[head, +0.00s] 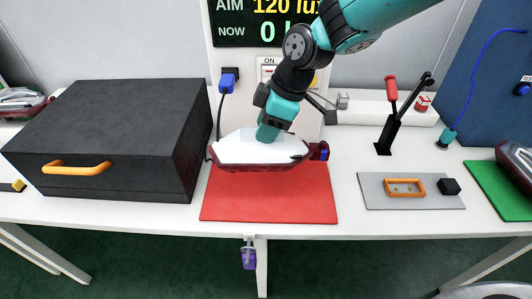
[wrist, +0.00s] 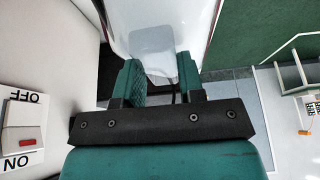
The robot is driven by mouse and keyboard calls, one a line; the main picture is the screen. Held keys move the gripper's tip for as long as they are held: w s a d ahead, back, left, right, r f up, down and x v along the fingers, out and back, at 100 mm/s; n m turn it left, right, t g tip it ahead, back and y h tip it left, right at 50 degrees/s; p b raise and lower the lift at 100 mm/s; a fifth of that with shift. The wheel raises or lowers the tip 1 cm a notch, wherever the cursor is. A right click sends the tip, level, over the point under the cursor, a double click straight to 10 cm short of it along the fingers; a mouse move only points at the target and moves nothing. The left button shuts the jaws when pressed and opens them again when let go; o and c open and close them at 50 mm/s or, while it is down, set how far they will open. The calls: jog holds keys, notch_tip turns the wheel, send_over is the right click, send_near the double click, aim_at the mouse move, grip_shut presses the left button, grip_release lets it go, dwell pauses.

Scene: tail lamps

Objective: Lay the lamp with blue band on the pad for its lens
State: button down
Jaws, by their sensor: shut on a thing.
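A lamp with a white back and a dark red lens rim (head: 245,150) hangs level over the rear part of the red pad (head: 268,205). A blue band (head: 318,152) shows at its right end. My gripper (head: 268,132) is shut on the middle of the lamp's white back from above. In the wrist view the lamp's white back (wrist: 150,15) sits between the teal fingers of my gripper (wrist: 160,78). The lens underside is hidden. I cannot tell whether the lamp touches the pad.
A black box (head: 110,130) with an orange handle stands left of the pad. A grey plate (head: 400,203) and a black toggle clamp (head: 390,130) are to the right. A blue-plugged cable (head: 219,115) hangs behind the held lamp.

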jog(key=shift+f, duration=3.95)
jog(key=c, duration=0.7)
grip_release()
jog(key=shift+f, duration=0.15)
jog(key=shift+c, duration=0.2)
